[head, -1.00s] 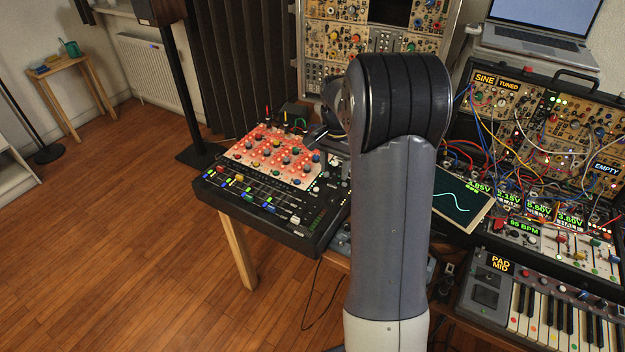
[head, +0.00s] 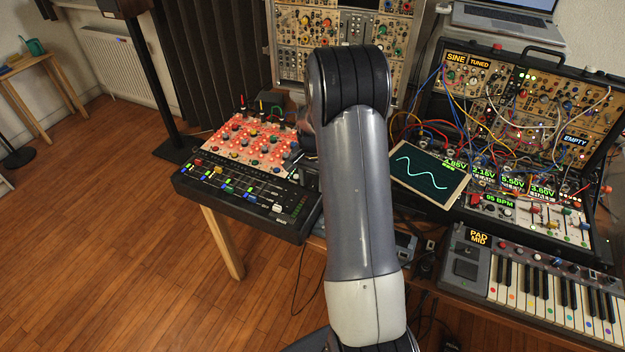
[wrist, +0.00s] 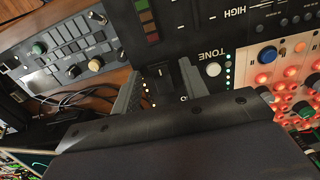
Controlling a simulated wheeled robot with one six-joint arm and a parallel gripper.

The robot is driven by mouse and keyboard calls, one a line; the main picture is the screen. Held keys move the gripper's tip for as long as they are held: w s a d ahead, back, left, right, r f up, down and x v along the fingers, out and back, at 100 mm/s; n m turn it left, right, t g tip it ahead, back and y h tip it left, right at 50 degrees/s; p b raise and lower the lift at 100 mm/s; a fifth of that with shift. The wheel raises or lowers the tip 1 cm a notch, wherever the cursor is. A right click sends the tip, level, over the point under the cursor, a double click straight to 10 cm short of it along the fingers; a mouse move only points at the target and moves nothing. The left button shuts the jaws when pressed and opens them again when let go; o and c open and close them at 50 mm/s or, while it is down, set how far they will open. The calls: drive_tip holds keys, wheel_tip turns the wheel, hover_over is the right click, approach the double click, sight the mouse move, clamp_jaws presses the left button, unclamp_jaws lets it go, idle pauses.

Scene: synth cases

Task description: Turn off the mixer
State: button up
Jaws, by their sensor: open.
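The mixer (head: 190,184) is a black console at the left end of the bench, with coloured faders and a red-lit knob section. A white button (wrist: 213,69) under the label TONE is right of the fingers.
A modular synth case (head: 455,100) with patch cables, a screen with a wave (head: 425,180) and a keyboard (head: 545,290) fill the right. A grey device with pads (wrist: 75,45) and dark cables lie left of my fingers in the wrist view.

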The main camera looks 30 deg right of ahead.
drive_tip(key=shift+c, duration=0.3)
clamp_jaws()
drive_tip(key=shift+r+p, duration=0.1)
drive_tip(key=shift+p, duration=0.2)
drive_tip(key=shift+w+d+r+g+y+p, duration=0.15)
drive_tip(key=shift+d+g+y+p, duration=0.05)
drive_tip(key=shift+g+y+p, duration=0.4)
drive_tip(key=shift+w+d+g+y+p, duration=0.1)
drive_tip(key=shift+g+y+p, duration=0.2)
drive_tip(key=shift+y+p, duration=0.25)
drive_tip(key=shift+o, duration=0.3)
unclamp_jaws()
